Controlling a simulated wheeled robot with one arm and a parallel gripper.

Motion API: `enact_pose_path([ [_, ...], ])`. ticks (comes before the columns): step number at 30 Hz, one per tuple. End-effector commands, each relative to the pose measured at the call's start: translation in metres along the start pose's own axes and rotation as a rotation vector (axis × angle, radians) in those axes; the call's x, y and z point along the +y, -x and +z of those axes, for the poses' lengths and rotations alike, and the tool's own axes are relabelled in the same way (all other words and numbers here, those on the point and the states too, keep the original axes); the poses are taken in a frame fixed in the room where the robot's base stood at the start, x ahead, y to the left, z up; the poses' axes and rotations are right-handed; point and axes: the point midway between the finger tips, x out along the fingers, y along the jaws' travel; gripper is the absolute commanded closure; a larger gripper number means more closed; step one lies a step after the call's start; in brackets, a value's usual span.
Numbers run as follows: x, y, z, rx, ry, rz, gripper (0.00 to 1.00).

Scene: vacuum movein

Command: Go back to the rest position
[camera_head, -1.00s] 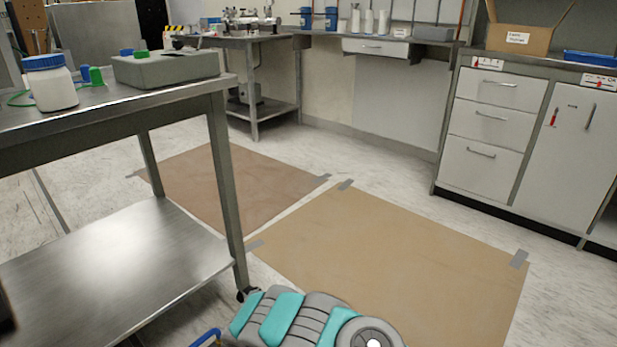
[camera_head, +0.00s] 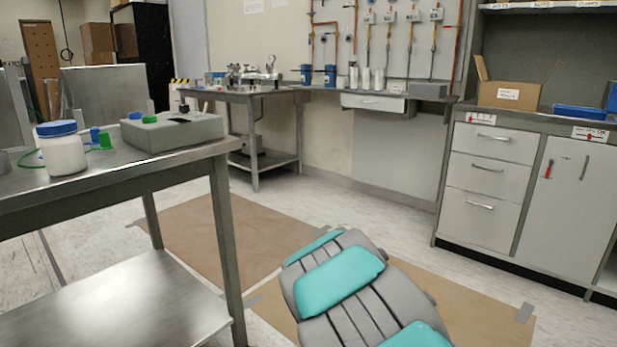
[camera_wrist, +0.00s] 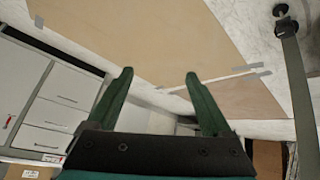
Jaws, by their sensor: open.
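My gripper (camera_wrist: 160,85) shows in the wrist view with its two green fingers spread apart and nothing between them. Beyond the fingers are brown floor sheets and pale floor, seen tilted. In the head view the gripper is out of sight. My grey and teal arm link rises from the bottom middle, in front of the brown floor sheet (camera_head: 465,305).
A steel table (camera_head: 110,180) stands close on the left, with a white jar (camera_head: 62,150) and a grey box (camera_head: 172,131) on it. A cabinet with drawers (camera_head: 485,170) is at the right, bearing an open cardboard box (camera_head: 510,92). The floor between is clear.

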Motion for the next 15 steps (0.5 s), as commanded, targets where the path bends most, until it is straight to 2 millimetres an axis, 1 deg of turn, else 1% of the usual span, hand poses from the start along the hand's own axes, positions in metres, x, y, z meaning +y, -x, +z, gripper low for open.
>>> enact_pose_path([
  [1,0.011,0.021,0.001,-0.03,-0.017,-0.002,0.16],
  [5,0.032,0.064,0.021,-0.131,-0.042,-0.014,0.16],
  [6,0.037,0.077,0.03,-0.167,-0.048,-0.02,0.16],
  [11,0.055,0.136,0.061,-0.288,-0.066,-0.05,0.16],
  [14,0.063,0.172,0.084,-0.361,-0.07,-0.072,0.16],
  [15,0.066,0.187,0.095,-0.395,-0.069,-0.082,0.16],
])
